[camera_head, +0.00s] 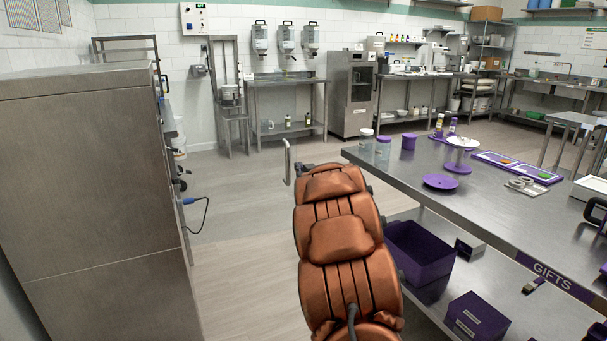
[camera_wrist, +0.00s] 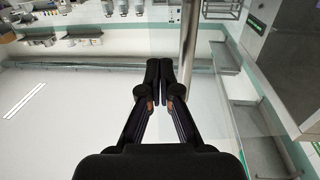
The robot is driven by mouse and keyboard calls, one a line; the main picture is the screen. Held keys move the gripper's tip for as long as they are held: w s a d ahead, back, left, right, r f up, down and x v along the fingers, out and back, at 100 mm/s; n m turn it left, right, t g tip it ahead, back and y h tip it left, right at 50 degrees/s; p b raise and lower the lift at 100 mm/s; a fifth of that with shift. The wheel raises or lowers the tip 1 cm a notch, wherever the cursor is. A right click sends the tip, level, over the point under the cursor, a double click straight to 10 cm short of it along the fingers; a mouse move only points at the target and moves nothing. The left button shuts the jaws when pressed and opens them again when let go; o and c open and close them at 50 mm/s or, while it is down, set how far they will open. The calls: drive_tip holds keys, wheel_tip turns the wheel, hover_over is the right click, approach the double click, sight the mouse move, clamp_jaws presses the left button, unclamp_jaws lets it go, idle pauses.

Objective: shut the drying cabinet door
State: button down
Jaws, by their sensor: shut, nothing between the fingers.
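My gripper (camera_wrist: 160,70) is shut and empty in the wrist view. Its fingertips are close to a vertical metal bar handle (camera_wrist: 189,38), which stands just to their right. I cannot tell whether they touch it. The handle also shows in the head view (camera_head: 288,162), upright beside the end of my arm, which hides most of my gripper there. A clear pane with greenish edges (camera_wrist: 228,85) shows around the handle in the wrist view and looks like a glass door. A tall steel cabinet (camera_head: 90,170) stands at the left in the head view; its front is turned out of sight.
A steel table (camera_head: 480,215) with purple items stands close to the right of my arm. A purple bin (camera_head: 418,252) sits on its lower shelf. Pale floor (camera_head: 235,240) is clear between the cabinet and my arm. A smaller steel cabinet (camera_head: 352,95) stands at the back wall.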

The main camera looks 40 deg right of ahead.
sight(293, 160)
drive_tip(key=shift+x, duration=2.55)
